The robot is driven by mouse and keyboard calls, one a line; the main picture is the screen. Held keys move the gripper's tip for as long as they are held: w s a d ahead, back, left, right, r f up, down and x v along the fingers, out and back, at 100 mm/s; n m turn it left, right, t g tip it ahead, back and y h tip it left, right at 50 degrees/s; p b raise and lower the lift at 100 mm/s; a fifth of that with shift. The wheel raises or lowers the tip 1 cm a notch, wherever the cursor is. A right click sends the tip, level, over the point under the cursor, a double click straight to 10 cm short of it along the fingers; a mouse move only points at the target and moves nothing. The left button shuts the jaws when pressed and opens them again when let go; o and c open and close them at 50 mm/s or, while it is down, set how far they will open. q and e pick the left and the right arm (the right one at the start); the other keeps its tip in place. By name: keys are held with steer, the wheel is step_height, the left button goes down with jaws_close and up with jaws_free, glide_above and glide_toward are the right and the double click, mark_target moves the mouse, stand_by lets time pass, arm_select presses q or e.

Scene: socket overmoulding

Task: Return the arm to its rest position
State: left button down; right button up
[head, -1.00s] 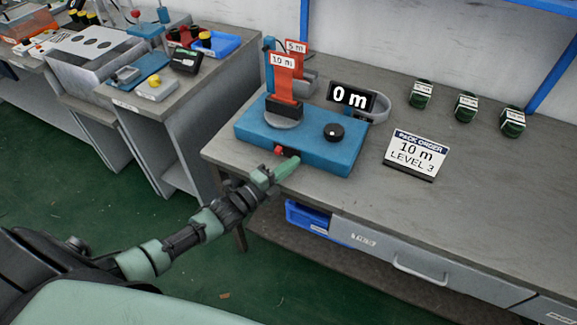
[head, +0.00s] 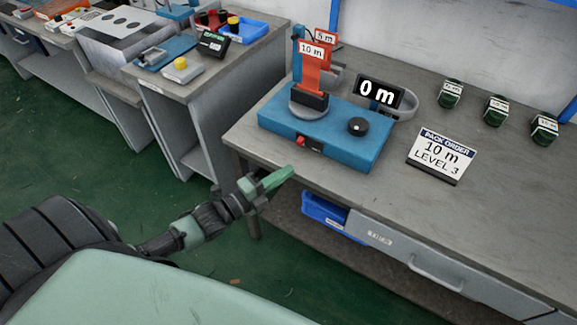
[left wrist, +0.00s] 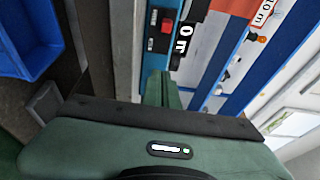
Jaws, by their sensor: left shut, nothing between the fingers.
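My left gripper (head: 279,180) is shut and empty. It is in front of the near edge of the grey workbench (head: 330,180), clear of the blue machine (head: 345,140). The machine has a red switch (head: 301,141) on its front, a black knob (head: 357,126) on top and an orange 10 m tag (head: 312,67). A display (head: 378,93) behind it reads 0 m. In the left wrist view the shut green fingers (left wrist: 161,88) point toward the machine front, where the red switch (left wrist: 166,25) shows. My right gripper is not in view.
A pack order card (head: 440,155) reads 10 m, level 3. Several dark green coils (head: 497,110) stand at the bench's back right. A blue bin (head: 325,212) sits under the bench edge. Another bench (head: 200,85) with small devices stands at the left. Green floor between is free.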

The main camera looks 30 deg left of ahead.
arm_select(q)
steer(key=s+a+f+n+g+y, duration=0.15)
steer(key=s+f+n, duration=0.25)
steer(key=f, duration=0.5)
steer(key=s+a+f+n+g+y, duration=0.1)
steer(key=s+f+n+g+y, duration=0.15)
steer(key=f, duration=0.65)
steer(key=s+a+f+n+g+y, duration=0.15)
steer(key=s+f+n, duration=0.3)
steer(key=f, duration=0.45)
steer(key=s+d+f+n+g, duration=0.2)
steer(key=s+f, duration=0.4)
steer(key=s, duration=0.4)
steer(key=s+d+f+n+g, duration=0.3)
steer(key=s+f+n+g, duration=0.1)
steer(key=s, duration=0.6)
steer(key=s+d+f+n+g, duration=0.2)
steer(key=s+f+n+g, duration=0.1)
steer(key=s+f, duration=0.5)
steer(key=shift+s+d+g+y, duration=0.2)
steer(key=shift+s+g+y, duration=0.35)
steer(key=shift+s, duration=0.5)
